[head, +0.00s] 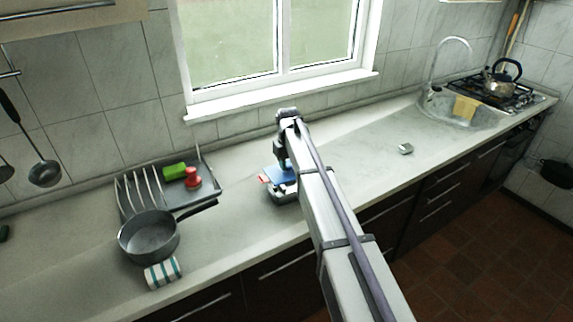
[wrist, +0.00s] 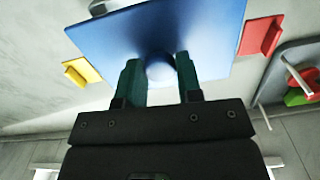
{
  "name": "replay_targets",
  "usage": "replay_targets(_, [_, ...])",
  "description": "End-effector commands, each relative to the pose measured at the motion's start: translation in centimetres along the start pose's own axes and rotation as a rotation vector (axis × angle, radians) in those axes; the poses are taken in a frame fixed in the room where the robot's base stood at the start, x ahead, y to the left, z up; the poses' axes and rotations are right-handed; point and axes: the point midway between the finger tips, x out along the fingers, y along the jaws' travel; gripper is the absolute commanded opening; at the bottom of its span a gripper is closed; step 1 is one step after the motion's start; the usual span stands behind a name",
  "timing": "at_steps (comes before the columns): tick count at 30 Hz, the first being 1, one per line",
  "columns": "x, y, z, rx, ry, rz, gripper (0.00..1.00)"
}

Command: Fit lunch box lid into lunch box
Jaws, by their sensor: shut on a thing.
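My gripper (wrist: 160,72) is shut on the round knob of the blue lunch box lid (wrist: 205,25), with its green fingers on either side of the knob. In the head view the blue lid (head: 279,175) shows partly behind my arm, over the worktop. A grey box-like form (head: 283,197) shows just below the lid there, probably the lunch box; my arm hides part of it. A red tab (wrist: 262,37) and a yellow tab (wrist: 82,72) stick out at opposite sides of the lid. I cannot tell whether the lid touches the box.
A dish rack (head: 125,188) with a green block (head: 175,171) and a red item (head: 193,180) stands left. A grey pan (head: 149,237) and a striped cloth roll (head: 163,272) are in front. A small grey object (head: 405,149) lies right, before the sink (head: 465,112).

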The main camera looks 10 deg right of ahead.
Motion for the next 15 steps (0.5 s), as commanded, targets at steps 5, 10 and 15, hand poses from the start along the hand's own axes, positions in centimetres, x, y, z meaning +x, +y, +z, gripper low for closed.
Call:
replay_targets(5, [0.5,0.0,0.0,0.005,0.0,0.0,0.14])
replay_targets(10, [2.2,0.0,0.0,0.005,0.0,0.0,0.14])
replay_targets(15, [4.0,0.0,0.0,0.005,0.0,0.0,0.14])
